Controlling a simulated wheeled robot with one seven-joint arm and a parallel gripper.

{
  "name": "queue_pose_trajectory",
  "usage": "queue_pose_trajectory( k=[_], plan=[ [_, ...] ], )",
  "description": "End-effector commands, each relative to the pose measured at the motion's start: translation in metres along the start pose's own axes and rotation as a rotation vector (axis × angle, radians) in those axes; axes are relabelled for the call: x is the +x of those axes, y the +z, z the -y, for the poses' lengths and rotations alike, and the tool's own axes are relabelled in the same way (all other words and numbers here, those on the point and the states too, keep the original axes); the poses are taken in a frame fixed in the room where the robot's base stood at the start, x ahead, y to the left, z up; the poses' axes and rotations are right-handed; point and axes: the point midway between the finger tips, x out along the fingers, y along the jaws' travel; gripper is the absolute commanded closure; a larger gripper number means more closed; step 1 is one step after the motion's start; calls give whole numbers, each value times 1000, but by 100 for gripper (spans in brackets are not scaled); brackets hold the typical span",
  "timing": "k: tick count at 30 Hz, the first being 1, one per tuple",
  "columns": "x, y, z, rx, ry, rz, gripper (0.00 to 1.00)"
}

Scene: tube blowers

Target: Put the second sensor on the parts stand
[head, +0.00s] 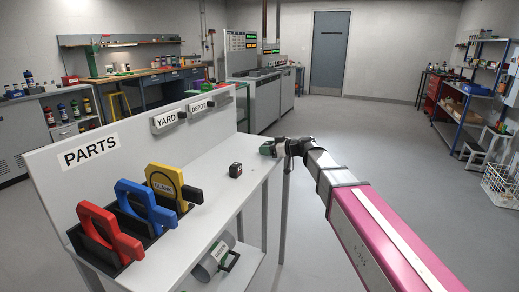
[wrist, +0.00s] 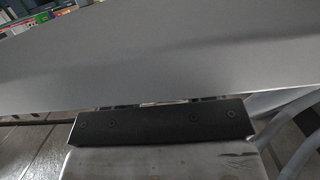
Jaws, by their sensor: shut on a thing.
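The parts stand is a white-grey stand with a PARTS sign; its bare top (head: 215,200) shows in the head view. One small dark sensor block (head: 236,170) sits on that top. My gripper (head: 274,147) is at the stand's far right corner, shut on a small dark green block, which looks like the second sensor (head: 266,149). I cannot tell whether this block touches the top. In the wrist view a grey surface (wrist: 170,60) fills the upper part behind a dark bar of my gripper (wrist: 160,122); the held block is hidden there.
Red (head: 103,230), blue (head: 145,200) and yellow (head: 166,182) handled plates stand in a dark rack at the stand's left. YARD and DEPOT signs (head: 168,121) are on its back panel. A canister (head: 215,260) lies on the lower shelf. The stand's front middle is clear.

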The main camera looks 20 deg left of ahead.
Motion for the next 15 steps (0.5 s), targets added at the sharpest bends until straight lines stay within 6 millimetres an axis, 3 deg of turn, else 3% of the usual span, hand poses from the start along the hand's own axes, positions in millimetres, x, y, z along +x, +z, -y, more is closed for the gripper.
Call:
queue_pose_trajectory(
  k=[7,15],
  plan=[
    [36,-7,-1,-1,-1,0,79],
    [34,-1,0,0,1,0,79]
  ],
)
